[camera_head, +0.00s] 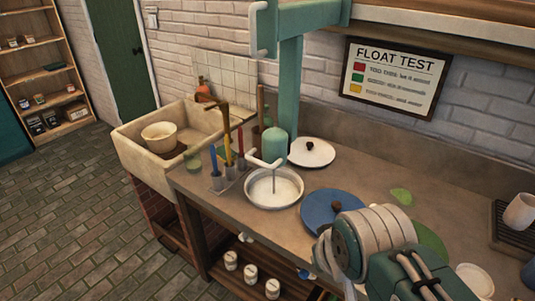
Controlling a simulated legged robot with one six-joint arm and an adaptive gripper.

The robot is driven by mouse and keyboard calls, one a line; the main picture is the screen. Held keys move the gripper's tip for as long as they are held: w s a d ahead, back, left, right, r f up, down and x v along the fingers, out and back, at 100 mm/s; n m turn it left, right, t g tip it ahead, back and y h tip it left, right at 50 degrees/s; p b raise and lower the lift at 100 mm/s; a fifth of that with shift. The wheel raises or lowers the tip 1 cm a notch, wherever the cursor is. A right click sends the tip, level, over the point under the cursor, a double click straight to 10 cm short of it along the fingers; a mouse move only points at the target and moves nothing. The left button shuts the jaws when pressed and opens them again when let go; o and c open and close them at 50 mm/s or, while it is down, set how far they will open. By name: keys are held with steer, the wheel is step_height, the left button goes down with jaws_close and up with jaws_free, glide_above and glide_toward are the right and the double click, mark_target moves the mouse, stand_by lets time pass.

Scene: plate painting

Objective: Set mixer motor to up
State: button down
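The mixer has a teal post (291,95) at the back of the counter. Its rounded teal motor (274,145) sits low in front of the post, with a white handle (263,162) at its lower left. A thin shaft reaches from the motor down into a round pale bowl (274,190) on the counter. My gripper (325,258) is at the lower right, in front of the counter and apart from the mixer. My own wrist partly hides it, so its fingers are not clear.
Colored tools stand in holders (223,183) to the left, near the sink (158,150). A teal overhead arm (310,14) crosses above. A Float Test sign (394,78) hangs behind.

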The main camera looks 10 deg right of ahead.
steer(key=c, duration=1.3)
jaws_free()
steer(key=shift+d, duration=0.2)
steer(key=shift+c, duration=0.2)
steer(key=o, duration=0.6)
steer(key=shift+w, duration=0.2)
steer(key=shift+o, duration=0.7)
steer(key=w+a+f+n+t, duration=0.1)
steer(key=w+n+t, duration=0.1)
steer(key=w, duration=0.6)
steer(key=w+a+f+n+t, duration=0.1)
steer(key=w+n+t, duration=0.1)
steer(key=w+n, duration=0.3)
steer(key=w, duration=0.4)
steer(key=shift+w+a+f+t+y, duration=0.15)
steer(key=shift+a+f+t+y, duration=0.15)
steer(key=shift+a+y, duration=0.1)
steer(key=n+t+h, duration=0.1)
steer(key=n+t, duration=0.5)
steer(key=n, duration=0.3)
glide_toward(259, 163)
steer(key=w, duration=0.3)
steer(key=w+f, duration=0.1)
steer(key=w, duration=0.3)
steer(key=w+f, duration=0.1)
steer(key=w, duration=0.2)
steer(key=shift+w+d+f, duration=0.1)
steer(key=shift+w, duration=0.3)
jaws_close()
